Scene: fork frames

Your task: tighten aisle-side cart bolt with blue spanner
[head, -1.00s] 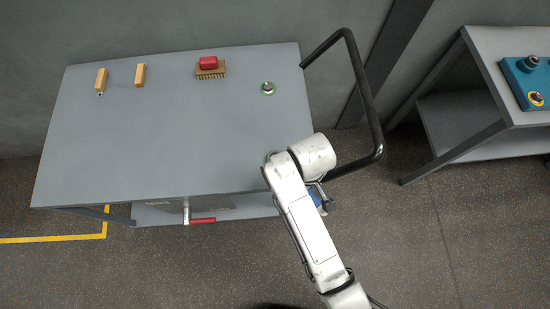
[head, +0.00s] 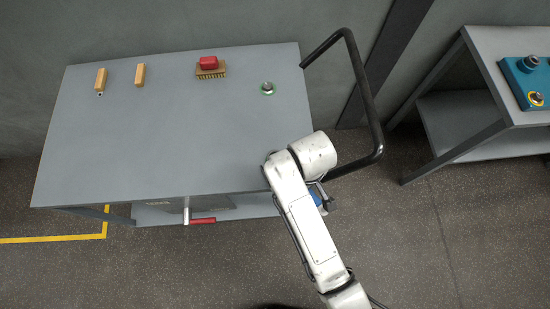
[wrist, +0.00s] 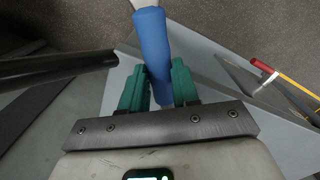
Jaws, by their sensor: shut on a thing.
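My gripper (wrist: 159,80) has its two green fingers shut on the blue handle of the spanner (wrist: 152,38). In the head view a little blue of the spanner (head: 317,197) shows beside my arm, at the cart's near right corner. The cart (head: 150,140) has a grey top. A bolt (head: 267,86) with a green ring stands at its far right. My arm covers the near right corner, so any bolt there is hidden.
A red-and-tan brush (head: 209,66) and two wooden blocks (head: 100,79) lie along the cart's far edge. A black handle bar (head: 368,95) juts out right. A red-handled tool (head: 202,220) shows at the near side. A bench (head: 500,45) stands right. The cart top's middle is clear.

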